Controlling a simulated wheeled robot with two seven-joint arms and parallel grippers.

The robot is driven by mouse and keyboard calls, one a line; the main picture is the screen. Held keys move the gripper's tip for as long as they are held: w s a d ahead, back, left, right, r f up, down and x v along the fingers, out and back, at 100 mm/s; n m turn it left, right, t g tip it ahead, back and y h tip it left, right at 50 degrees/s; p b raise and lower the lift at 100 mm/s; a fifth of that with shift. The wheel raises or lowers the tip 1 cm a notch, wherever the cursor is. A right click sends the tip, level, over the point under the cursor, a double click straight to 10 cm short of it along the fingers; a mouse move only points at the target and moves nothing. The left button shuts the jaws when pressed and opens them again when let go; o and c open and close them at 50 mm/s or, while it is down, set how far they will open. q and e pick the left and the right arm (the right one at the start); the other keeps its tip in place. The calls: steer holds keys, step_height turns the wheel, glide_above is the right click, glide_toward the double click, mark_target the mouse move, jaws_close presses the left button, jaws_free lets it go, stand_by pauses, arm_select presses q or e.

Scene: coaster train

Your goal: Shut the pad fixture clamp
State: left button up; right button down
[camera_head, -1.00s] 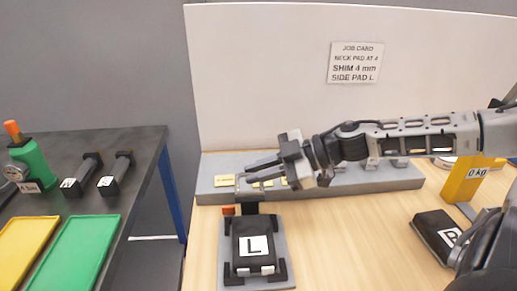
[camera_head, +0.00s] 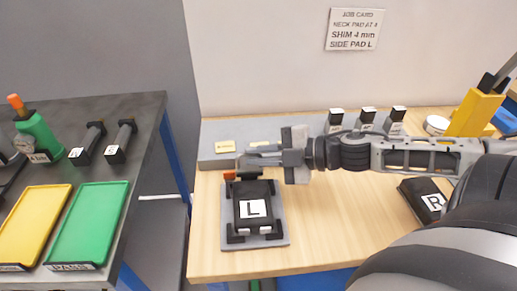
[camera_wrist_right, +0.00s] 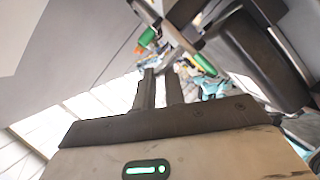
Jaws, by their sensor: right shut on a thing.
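The pad fixture (camera_head: 283,238) is a grey plate with black corner stops on the light wood table. The black pad marked L (camera_head: 252,190) lies in it. The fixture clamp (camera_head: 240,172), dark with an orange-red end, is at the plate's back edge. My right gripper (camera_head: 250,156) reaches in from the right, over the clamp at the back of the fixture. Its fingers are shut on what appears to be the clamp's lever, though the contact is small and partly hidden. In the right wrist view the two fingers (camera_wrist_right: 160,92) point away, close together. My left gripper is not in view.
A pad marked R (camera_head: 425,198) and a yellow block (camera_head: 474,112) are at the right. A side table at left holds yellow (camera_head: 35,222) and green (camera_head: 88,222) trays. Wood right of the fixture is clear.

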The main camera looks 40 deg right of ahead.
steer(key=shift+d+f+t, duration=0.15)
steer(key=shift+t, duration=0.15)
steer(key=c, duration=1.5)
jaws_free()
